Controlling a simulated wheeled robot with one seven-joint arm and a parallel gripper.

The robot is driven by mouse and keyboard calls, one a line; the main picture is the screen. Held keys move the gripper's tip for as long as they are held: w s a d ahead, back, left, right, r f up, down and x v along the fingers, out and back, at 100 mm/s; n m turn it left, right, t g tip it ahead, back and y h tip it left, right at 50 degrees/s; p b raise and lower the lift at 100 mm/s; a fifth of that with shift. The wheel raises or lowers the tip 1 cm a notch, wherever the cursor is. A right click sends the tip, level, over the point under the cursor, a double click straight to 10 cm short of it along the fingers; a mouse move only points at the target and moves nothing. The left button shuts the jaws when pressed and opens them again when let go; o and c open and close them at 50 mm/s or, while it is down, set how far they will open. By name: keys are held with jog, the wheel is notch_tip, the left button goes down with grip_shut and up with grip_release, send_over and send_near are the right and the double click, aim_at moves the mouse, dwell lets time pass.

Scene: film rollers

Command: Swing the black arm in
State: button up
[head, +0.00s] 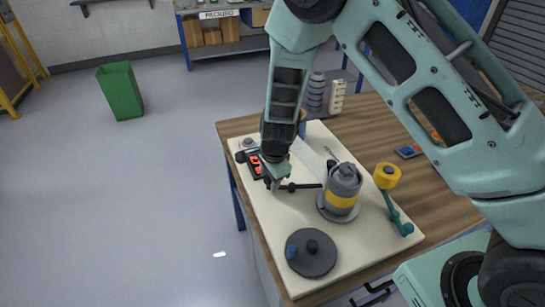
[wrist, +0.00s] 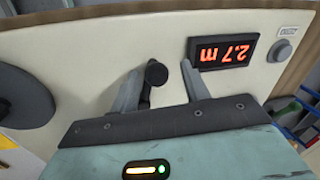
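The black arm (head: 300,186) lies low over the cream board (head: 262,215), its right end close to the grey roller with a yellow band (head: 341,195). Its left part is beside my gripper (head: 273,180), which partly hides it. In the wrist view a black knob (wrist: 156,73) stands between the two fingers of my gripper (wrist: 163,72). The fingers are apart. The knob is close to the left finger, with a clear gap to the right one; I cannot tell whether it touches the left finger.
A red-lit display (wrist: 222,51) reading 2.7 m and a grey button (wrist: 283,51) are beside the fingers. A dark grey disc (head: 311,253) sits at the board's front. A teal arm with a yellow roller (head: 387,175) stands at the right. A green bin (head: 120,91) is on the floor.

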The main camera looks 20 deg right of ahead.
jog(key=s+r, duration=0.3)
jog(key=r, duration=1.2)
jog(key=shift+d+r, duration=0.4)
jog(key=s+a+r+n+g, duration=0.1)
jog(key=s+r+n, duration=0.2)
jog(key=s+n, duration=0.8)
jog(key=s+a+r+n+g, duration=0.1)
jog(key=s+r+n, duration=0.3)
jog(key=s+n, duration=0.8)
jog(key=s+a, duration=0.1)
jog(key=s, duration=0.3)
jog(key=shift+s+r, duration=0.2)
jog(key=shift+r, duration=0.1)
